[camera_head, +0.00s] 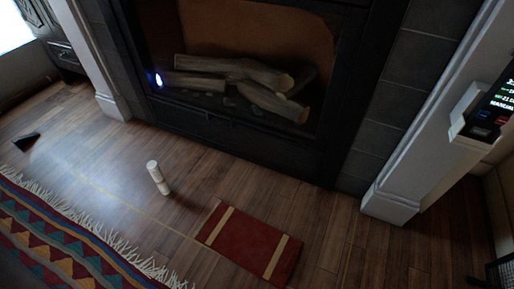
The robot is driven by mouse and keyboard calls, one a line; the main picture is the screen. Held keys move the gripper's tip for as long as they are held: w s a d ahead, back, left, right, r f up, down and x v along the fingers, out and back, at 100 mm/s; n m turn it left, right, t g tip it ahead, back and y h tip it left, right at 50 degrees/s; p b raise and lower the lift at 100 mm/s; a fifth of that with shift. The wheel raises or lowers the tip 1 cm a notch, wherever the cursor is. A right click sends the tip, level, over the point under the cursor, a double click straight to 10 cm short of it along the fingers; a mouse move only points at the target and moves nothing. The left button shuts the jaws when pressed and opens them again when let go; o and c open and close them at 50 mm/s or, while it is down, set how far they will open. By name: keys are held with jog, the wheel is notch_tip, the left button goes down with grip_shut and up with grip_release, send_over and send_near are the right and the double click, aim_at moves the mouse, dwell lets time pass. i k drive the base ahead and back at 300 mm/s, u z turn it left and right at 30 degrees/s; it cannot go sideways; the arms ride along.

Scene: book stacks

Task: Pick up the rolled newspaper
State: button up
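A fireplace with logs (247,77) stands behind. A dark red flat item with tan bands (243,243) lies right of the cylinder. A patterned fringed rug (55,235) lies at lower left. A small dark wedge (27,141) is at far left. Bare floor surrounds the cylinder.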

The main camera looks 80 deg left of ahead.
aim_at(155, 171)
jog(key=u, duration=3.3)
